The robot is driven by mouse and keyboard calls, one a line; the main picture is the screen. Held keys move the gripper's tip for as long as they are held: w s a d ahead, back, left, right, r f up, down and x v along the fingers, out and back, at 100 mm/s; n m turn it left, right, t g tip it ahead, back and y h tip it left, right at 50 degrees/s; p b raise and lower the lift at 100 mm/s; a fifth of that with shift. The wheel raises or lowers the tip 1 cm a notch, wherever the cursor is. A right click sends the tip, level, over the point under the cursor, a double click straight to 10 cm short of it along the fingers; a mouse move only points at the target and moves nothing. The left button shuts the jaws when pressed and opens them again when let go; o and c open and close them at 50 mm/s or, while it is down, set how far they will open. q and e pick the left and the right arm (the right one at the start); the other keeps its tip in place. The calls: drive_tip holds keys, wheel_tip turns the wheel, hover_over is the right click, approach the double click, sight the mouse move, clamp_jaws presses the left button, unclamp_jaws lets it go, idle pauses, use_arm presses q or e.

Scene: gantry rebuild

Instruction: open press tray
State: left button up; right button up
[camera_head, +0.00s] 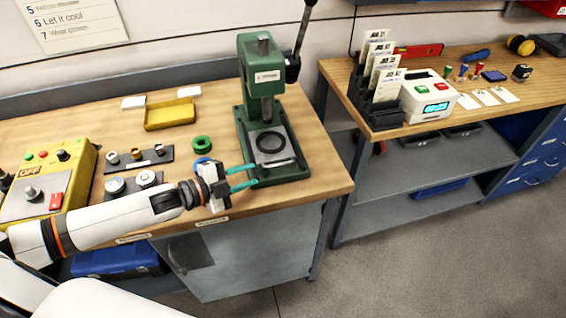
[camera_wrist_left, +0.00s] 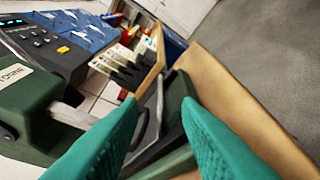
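The green press (camera_head: 263,85) stands upright on the wooden bench, with its lever up. Its grey press tray (camera_head: 270,148) sits at the base and bears a dark ring. My left gripper (camera_head: 254,175) is at the front left edge of the press base, its teal fingers pointing toward it. In the left wrist view, the left gripper (camera_wrist_left: 160,103) has its fingers apart, with a dark and grey part of the press showing between them. I cannot tell whether they touch it. My right gripper is not in view.
A green ring (camera_head: 202,143) and yellow tray (camera_head: 170,114) lie left of the press. A yellow control box (camera_head: 48,185) and dark holders with small parts (camera_head: 138,158) are farther left. A second bench at right holds a white device (camera_head: 428,96) and card rack.

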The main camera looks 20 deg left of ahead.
sight(283, 163)
use_arm(q)
drive_tip(key=p+x, duration=0.2)
drive_tip(key=x, duration=0.9)
drive_tip(key=shift+w+d, duration=0.15)
drive_tip(key=shift+d, duration=0.05)
drive_tip(key=shift+c, duration=0.4)
clamp_jaws()
drive_tip(key=shift+f, duration=0.1)
